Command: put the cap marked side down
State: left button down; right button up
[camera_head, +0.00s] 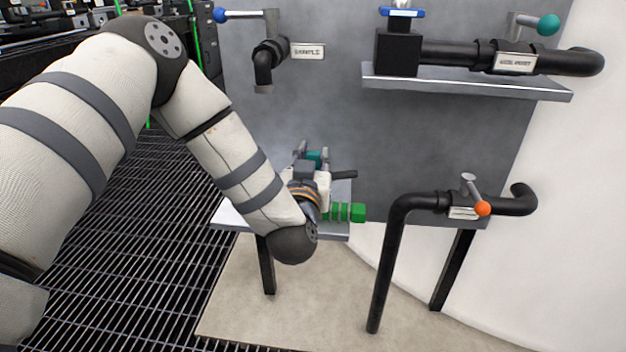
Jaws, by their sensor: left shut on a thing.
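My left gripper (313,156) reaches over the low grey shelf, its fingers pointing away from me. It is shut on a small teal piece (316,158), seen between the fingertips; I cannot tell for sure that this is the cap, and no mark shows on it. A bright green ribbed fitting (345,212) is at the shelf's front right, just right of my wrist. A short black pipe end (343,175) shows right of the gripper. My wrist and forearm hide much of the shelf. My right gripper is not in view.
The low shelf (228,218) stands on dark legs before a grey panel. An orange-knobbed valve (482,208) on a bent black pipe is to the right. A blue-handled valve (245,15) and an upper shelf (470,84) with teal-knobbed piping are above. The panel's middle is clear.

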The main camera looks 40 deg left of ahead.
pick_arm(q)
jog(key=f, duration=0.1)
jog(key=f+b, duration=0.1)
jog(key=f, duration=0.1)
jog(key=f+b, duration=0.1)
jog(key=shift+w+a+f, duration=0.2)
jog(key=shift+a+f, duration=0.05)
jog(key=shift+a, duration=0.15)
jog(key=shift+r, duration=0.25)
jog(key=shift+f, duration=0.15)
jog(key=c, duration=1.3)
grip_release()
jog(key=shift+c, duration=0.2)
